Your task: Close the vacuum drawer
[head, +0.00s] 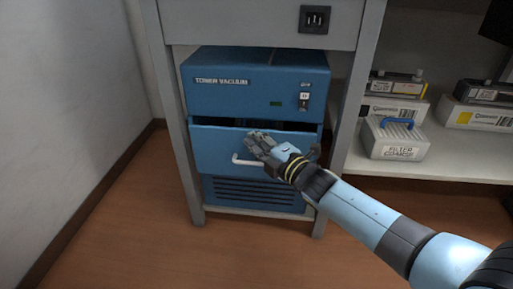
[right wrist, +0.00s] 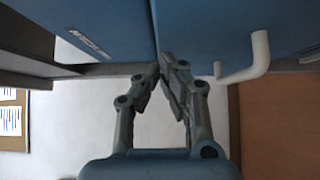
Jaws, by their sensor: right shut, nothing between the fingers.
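The blue toner vacuum (head: 215,70) stands under a grey bench. Its drawer (head: 207,148) is partly open, with a dark gap above its front panel. The white handle (head: 245,161) on the drawer front is partly hidden by my right gripper (head: 256,141). That gripper is shut and empty, in front of the drawer panel beside the handle. In the right wrist view the fingers (right wrist: 164,72) come together at the seam by the drawer front (right wrist: 200,35), left of the white handle (right wrist: 246,58). I cannot tell whether they touch the panel. My left gripper is not in view.
Grey bench legs (head: 175,130) flank the vacuum. A shelf on the right holds a white filter box (head: 395,140) and toner boxes (head: 395,108). A wall is on the left. The wooden floor (head: 140,235) in front is clear.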

